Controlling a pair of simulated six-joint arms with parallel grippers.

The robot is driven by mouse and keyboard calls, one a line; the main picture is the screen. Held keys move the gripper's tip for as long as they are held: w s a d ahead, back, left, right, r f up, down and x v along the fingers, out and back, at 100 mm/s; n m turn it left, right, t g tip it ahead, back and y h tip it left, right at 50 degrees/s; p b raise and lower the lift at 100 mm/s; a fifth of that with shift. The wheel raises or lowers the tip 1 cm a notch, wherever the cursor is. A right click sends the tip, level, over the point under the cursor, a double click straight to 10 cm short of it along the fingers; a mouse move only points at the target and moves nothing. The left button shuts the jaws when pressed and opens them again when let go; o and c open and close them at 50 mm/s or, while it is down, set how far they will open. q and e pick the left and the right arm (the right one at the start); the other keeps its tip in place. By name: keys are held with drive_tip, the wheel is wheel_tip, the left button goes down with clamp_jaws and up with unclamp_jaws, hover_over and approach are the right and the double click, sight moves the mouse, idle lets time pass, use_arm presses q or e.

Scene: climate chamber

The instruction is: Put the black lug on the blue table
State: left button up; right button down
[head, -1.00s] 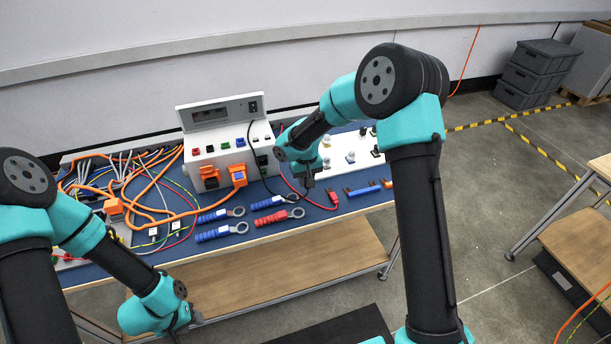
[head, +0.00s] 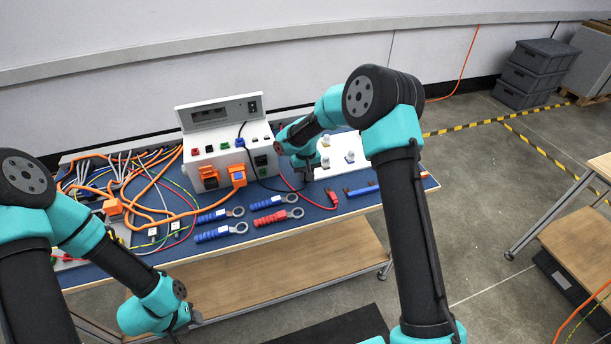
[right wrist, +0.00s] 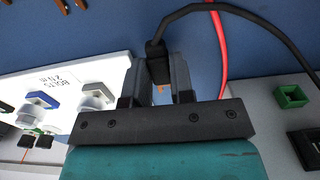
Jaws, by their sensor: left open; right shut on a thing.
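The black lug (right wrist: 157,52) sits at the end of a black cable. My right gripper (right wrist: 160,75) is shut on it, with the lug between its fingertips, over the blue table top (right wrist: 100,28). In the head view the right gripper (head: 307,172) is small and dark, just above the blue table (head: 345,207), between the white instrument box and the white bolt plate; the lug itself is hard to make out there. Whether the lug touches the table I cannot tell. My left gripper (head: 190,317) is open and empty, low in front of the table.
The white instrument box (head: 226,137) and the white bolt plate (head: 345,152) flank the right gripper. A red lug (head: 331,198) on a red cable lies nearby. Blue and red-handled wrenches (head: 270,218) lie along the front. Orange cables (head: 150,180) crowd the left.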

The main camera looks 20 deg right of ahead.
drive_tip(key=shift+f, duration=0.4)
drive_tip(key=shift+f, duration=0.2)
drive_tip(key=c, duration=1.3)
unclamp_jaws()
drive_tip(key=shift+o, duration=0.2)
drive_tip(key=shift+r, duration=0.15)
wheel_tip(320, 180, up, 12)
